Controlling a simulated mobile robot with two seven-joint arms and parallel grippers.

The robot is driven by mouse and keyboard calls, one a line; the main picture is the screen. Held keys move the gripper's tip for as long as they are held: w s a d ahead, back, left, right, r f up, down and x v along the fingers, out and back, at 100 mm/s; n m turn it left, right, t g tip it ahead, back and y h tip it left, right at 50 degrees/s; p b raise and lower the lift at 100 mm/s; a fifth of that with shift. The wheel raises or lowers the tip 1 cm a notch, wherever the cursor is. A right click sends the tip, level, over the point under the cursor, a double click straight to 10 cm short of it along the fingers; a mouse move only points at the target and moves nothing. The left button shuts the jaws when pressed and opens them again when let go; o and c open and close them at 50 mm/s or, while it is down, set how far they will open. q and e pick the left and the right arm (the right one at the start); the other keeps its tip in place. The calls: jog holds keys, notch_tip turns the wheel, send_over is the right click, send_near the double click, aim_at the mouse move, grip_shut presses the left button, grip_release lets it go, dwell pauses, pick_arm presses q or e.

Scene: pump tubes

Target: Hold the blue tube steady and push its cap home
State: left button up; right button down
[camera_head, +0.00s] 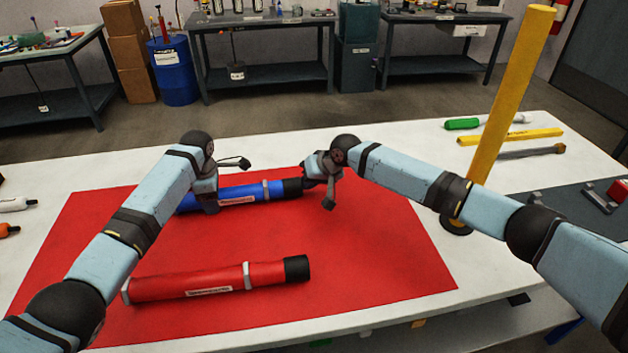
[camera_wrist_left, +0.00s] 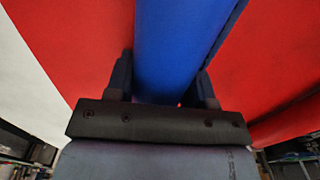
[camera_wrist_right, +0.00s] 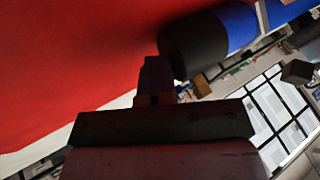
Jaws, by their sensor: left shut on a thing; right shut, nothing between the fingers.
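The blue tube (camera_head: 244,193) lies on the red mat (camera_head: 370,240), with a black cap (camera_head: 292,187) on its right end. My left gripper (camera_head: 208,205) is shut around the tube toward its left part; the tube (camera_wrist_left: 182,45) runs between the fingers in the left wrist view. My right gripper (camera_head: 312,180) is shut and empty at the cap end. In the right wrist view its closed fingers (camera_wrist_right: 156,75) are beside the black cap (camera_wrist_right: 194,46); whether they touch cannot be told. A pale band (camera_head: 266,189) rings the tube near the cap.
A red tube (camera_head: 200,284) with a black cap lies nearer on the mat. A yellow post (camera_head: 505,100) stands at the right behind my right arm. A green-ended tube (camera_head: 462,124) and a yellow bar (camera_head: 510,137) lie on the white table at the back right. The mat's right part is clear.

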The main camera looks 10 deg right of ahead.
pick_arm(q)
jog(key=shift+d, duration=0.2)
pick_arm(e)
jog(key=shift+a, duration=0.1)
jog(key=shift+d, duration=0.35)
jog(key=d, duration=0.3)
jog(key=d+r, duration=0.1)
jog(key=shift+s+d+r, duration=0.1)
jog(key=shift+s+d, duration=0.05)
jog(key=shift+s, duration=0.1)
pick_arm(q)
jog(key=shift+a, duration=0.1)
pick_arm(e)
jog(key=v, duration=0.8)
jog(key=shift+s+r, duration=0.15)
jog(key=shift+r, duration=0.05)
pick_arm(q)
jog(key=o, duration=1.2)
